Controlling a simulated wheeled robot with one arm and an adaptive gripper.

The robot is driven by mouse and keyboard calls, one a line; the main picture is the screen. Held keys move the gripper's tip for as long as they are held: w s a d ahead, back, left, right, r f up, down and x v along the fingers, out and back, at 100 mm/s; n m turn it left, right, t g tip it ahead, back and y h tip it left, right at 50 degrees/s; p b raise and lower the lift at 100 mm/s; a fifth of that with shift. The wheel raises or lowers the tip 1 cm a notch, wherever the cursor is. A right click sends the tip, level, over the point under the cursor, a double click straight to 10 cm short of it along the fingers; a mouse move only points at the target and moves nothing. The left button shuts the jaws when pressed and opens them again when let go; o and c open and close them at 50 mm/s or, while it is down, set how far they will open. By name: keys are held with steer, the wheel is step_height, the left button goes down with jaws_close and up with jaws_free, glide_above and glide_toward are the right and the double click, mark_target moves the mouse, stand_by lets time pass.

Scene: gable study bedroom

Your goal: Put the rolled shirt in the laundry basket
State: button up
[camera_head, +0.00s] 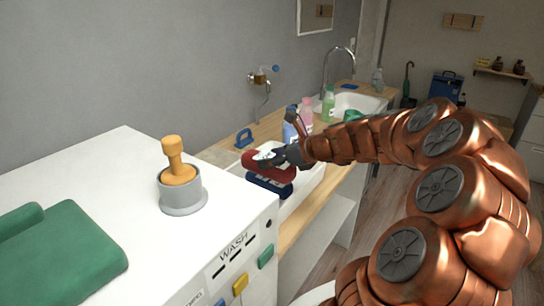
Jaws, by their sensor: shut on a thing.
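My gripper (279,156) is at the end of my copper-coloured arm, over a white basin beside the washing machine. It is shut on a red roll (256,169), which looks like the rolled shirt; its fingers are partly hidden. A dark blue roll with white marks (270,186) lies just below the red one, and I cannot tell whether they touch. I cannot make out a laundry basket for certain. Only a sliver of a pale curved rim (318,293) shows at the bottom edge, mostly hidden by my arm.
The white washing machine (110,185) fills the left front, with a folded green cloth (70,260) and a grey cup (182,196) holding a wooden-handled tool on top. Several bottles (304,112) stand behind my gripper near the sink (362,102). Wooden floor (385,215) shows right of the counter.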

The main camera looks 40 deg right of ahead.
steer(key=shift+w+d+f+p, duration=0.3)
steer(key=shift+w+d+f, duration=0.4)
steer(key=shift+w, duration=0.25)
steer(key=shift+w+d+f+p, duration=0.3)
steer(key=shift+w+d+f, duration=0.35)
steer(key=shift+w, duration=0.25)
steer(key=shift+w+d+f+p, duration=0.3)
steer(key=shift+w+d+f, duration=0.35)
steer(key=shift+w, duration=0.3)
steer(key=shift+f, duration=0.7)
steer(key=o, duration=1.2)
steer(key=shift+o, duration=0.2)
steer(key=shift+r, duration=0.1)
